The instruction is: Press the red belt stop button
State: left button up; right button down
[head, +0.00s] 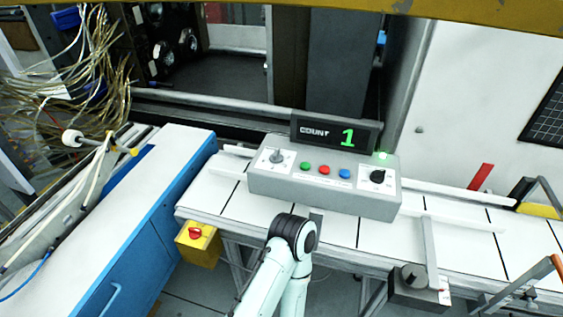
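A red mushroom-head button (195,232) sits on top of a yellow box (201,250) below the near left edge of the belt. A grey control console (325,192) stands on the white belt and carries a small green, a small red (324,170) and a small blue button in a row. One of my arms rises from the bottom middle, its dark joint in front of the console's lower edge and right of the yellow box. I cannot make out gripper fingers on it. No second arm is clearly visible. Nothing covers either red button.
The console also has a lever (276,156), a black knob (377,177), a lit green lamp and a display (336,132) reading COUNT 1. The white belt (470,245) runs left to right. A blue-sided cabinet (130,240) stands left of the yellow box.

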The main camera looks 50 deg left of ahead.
aim_at(324, 170)
jog(key=u, duration=1.45)
